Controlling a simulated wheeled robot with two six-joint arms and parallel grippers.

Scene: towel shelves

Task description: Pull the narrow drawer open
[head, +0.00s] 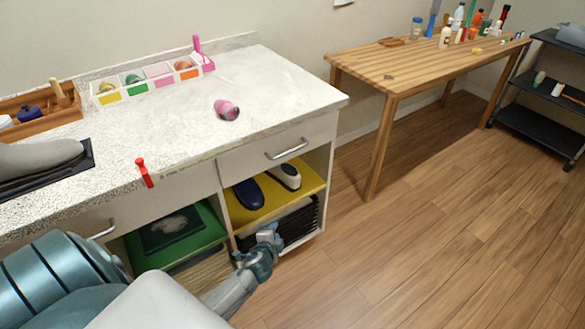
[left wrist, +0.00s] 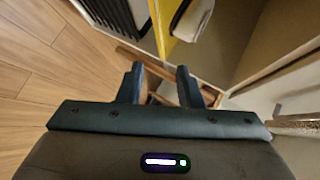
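The narrow drawer, with a pale front (head: 250,158), is shut under the right end of the speckled counter. Its silver bar handle (head: 287,149) shows clearly in the head view. My left gripper (head: 266,240) is below and slightly left of that handle, in front of the lower shelf and apart from the drawer. In the left wrist view its two fingers (left wrist: 160,82) stand apart, with nothing visibly held between them. I cannot make out the handle in that view. My right gripper is not in view.
Beneath the drawer, a yellow shelf (head: 248,218) holds shoes, with a dark stack (head: 298,223) below. A green shelf (head: 150,261) is to its left. A pink item (head: 227,110) and red item (head: 145,173) lie on the counter (head: 180,125). Open floor (head: 430,230) is at right.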

